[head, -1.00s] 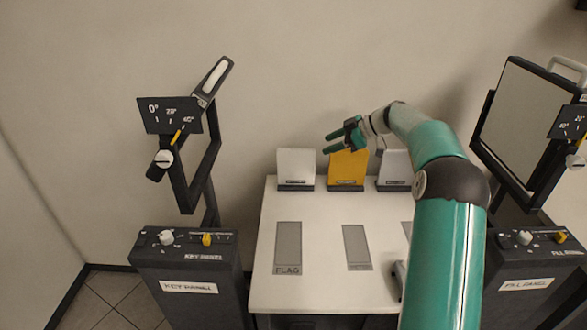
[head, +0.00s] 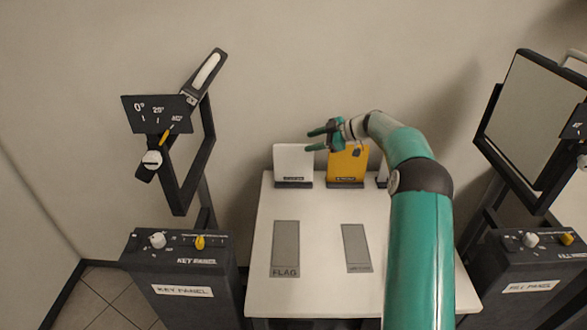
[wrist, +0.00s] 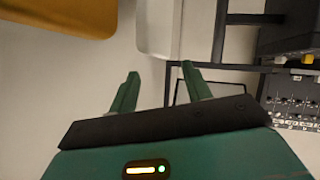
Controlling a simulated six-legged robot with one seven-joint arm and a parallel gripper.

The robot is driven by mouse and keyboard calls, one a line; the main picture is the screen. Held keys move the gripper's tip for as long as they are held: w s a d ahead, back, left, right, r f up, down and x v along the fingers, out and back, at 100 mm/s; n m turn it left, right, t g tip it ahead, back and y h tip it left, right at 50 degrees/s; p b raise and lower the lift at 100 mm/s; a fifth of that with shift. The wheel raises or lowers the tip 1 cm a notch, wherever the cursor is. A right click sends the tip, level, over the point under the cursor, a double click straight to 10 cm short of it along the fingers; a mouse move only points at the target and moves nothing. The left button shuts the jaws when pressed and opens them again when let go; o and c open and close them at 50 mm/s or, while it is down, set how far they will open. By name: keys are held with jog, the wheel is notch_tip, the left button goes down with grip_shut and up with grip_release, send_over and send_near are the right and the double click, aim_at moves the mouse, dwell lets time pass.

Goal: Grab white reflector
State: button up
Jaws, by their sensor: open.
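A white reflector panel (head: 293,160) stands upright in a dark base at the back left of the white table (head: 316,225). My gripper (head: 316,140) is open and empty. In the head view its fingers point left, in front of the gap between the white and yellow panels, near the white one's upper right edge. In the wrist view the fingers (wrist: 160,72) are spread, and the white panel (wrist: 158,28) lies beyond them at the top. No contact shows.
A yellow panel (head: 346,163) stands right of the white one. A paler panel (head: 382,173) is mostly hidden by my arm. Grey marked areas lie on the table. The key panel stand (head: 180,270) is at left, the fill panel stand (head: 540,265) at right.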

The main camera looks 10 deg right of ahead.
aim_at(298, 145)
jog(key=shift+w+a+f, duration=0.3)
jog(key=shift+a+f, duration=0.2)
jog(key=shift+a, duration=0.35)
jog(key=x, duration=0.4)
jog(key=shift+w+f, duration=0.2)
jog(key=shift+w, duration=0.15)
grip_shut()
dwell(0.4)
